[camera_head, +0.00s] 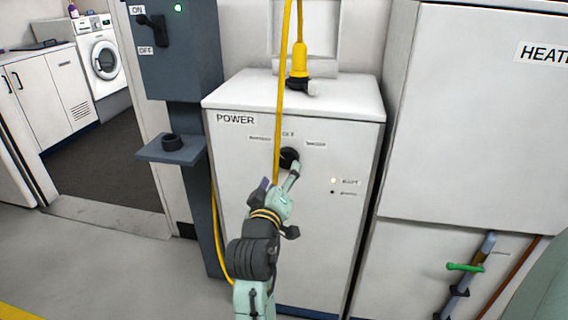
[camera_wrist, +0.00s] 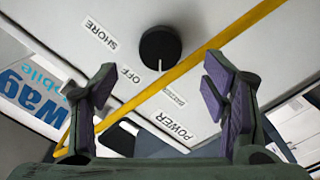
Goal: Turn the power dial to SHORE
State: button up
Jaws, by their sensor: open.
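The black round power dial (camera_head: 289,156) is on the front of the white POWER cabinet (camera_head: 235,180). In the wrist view the dial (camera_wrist: 160,46) sits ahead of and above the gap between my fingers. Its white mark points down in that picture, between the OFF label (camera_wrist: 130,74) and a small label (camera_wrist: 174,97) I cannot read. The SHORE label (camera_wrist: 101,34) is left of the dial there. My gripper (camera_wrist: 160,88) is open and empty, its purple-padded fingers spread. In the head view my gripper (camera_head: 285,185) is just below the dial and partly overlaps it.
A grey post with an ON/OFF switch (camera_head: 153,28) and small shelf (camera_head: 170,150) stands left. A HEAT-labelled cabinet (camera_head: 480,130) stands right.

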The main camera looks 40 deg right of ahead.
aim_at(286, 161)
jog(key=p+x, duration=0.1)
jog(key=x, duration=0.5)
jog(key=shift+w+d, duration=0.15)
jog(key=shift+w, duration=0.05)
jog(key=c, duration=1.2)
